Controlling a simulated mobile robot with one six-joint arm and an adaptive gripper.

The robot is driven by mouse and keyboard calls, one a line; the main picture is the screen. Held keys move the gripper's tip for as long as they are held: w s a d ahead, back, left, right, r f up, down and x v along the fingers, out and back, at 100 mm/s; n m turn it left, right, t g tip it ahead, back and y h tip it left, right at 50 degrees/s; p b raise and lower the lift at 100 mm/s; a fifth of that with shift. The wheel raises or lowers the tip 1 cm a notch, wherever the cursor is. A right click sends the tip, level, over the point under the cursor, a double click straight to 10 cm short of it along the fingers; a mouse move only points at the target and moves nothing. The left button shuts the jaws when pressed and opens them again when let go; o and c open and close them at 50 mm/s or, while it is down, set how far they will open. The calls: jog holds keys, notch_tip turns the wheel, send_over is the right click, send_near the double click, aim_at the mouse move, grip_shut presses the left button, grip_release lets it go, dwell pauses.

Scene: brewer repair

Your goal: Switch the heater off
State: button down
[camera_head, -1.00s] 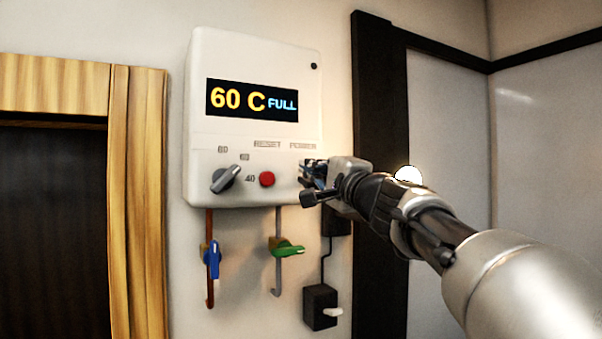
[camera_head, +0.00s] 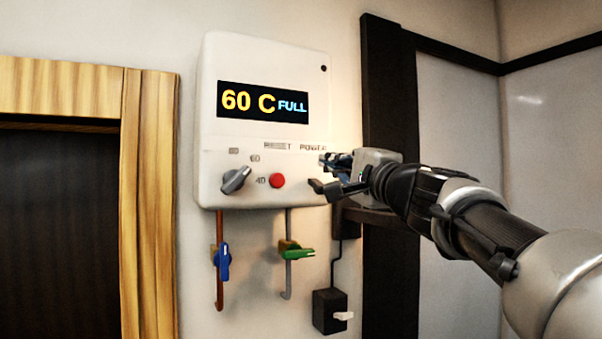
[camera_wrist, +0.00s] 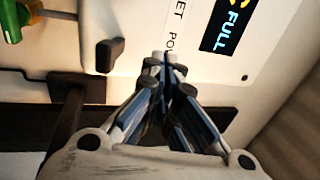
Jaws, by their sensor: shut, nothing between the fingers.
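The heater (camera_head: 210,140) is a white wall box, and its display (camera_head: 262,102) is lit with "60 C FULL". A black switch piece (camera_head: 321,186) sits below the POWER label at the lower right of the front; it also shows in the wrist view (camera_wrist: 109,55). My gripper (camera_head: 323,160) is shut and empty, its fingertips close to the panel by the POWER label and just above the black piece. In the wrist view the fingertips (camera_wrist: 160,62) are together, apart from the black piece. I cannot tell whether they touch the panel.
A grey dial (camera_head: 236,180) and a red button (camera_head: 277,181) are left of my gripper. Below hang pipes with a blue valve handle (camera_head: 223,262) and a green one (camera_head: 300,254). A black wall box (camera_head: 328,312) with a white lever is lower. A wooden frame (camera_head: 150,200) stands left.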

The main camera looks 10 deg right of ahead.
jog(key=s, duration=0.2)
jog(key=s+d+b, duration=0.1)
jog(key=s, duration=0.2)
jog(key=shift+s+d+b, duration=0.3)
jog(key=shift+d+b, duration=0.05)
jog(key=shift+d, duration=0.05)
jog(key=s+a+f+n+g+b, duration=0.3)
jog(key=s+f+b, duration=0.1)
jog(key=f, duration=0.9)
jog(key=s+a+f+n+g+b, duration=0.25)
jog(key=s+f+b, duration=0.2)
jog(key=f, duration=0.95)
jog(key=s+a+f+n+g+b, duration=0.3)
jog(key=f+b, duration=0.1)
jog(key=f, duration=0.9)
jog(key=s+d+f+n+g+h+b, duration=0.2)
jog(key=s+f, duration=0.4)
jog(key=f, duration=0.5)
jog(key=s+d+f+n+g+h+b, duration=0.2)
jog(key=s+f+b, duration=0.3)
jog(key=f, duration=0.7)
jog(key=s+d+f+n+g+h+b, duration=0.2)
jog(key=s+f, duration=0.6)
jog(key=f, duration=0.4)
jog(key=shift+s+d+g+b, duration=0.25)
jog(key=shift+d+g+b, duration=0.15)
jog(key=shift+b, duration=0.65)
jog(key=c, duration=2.3)
grip_release()
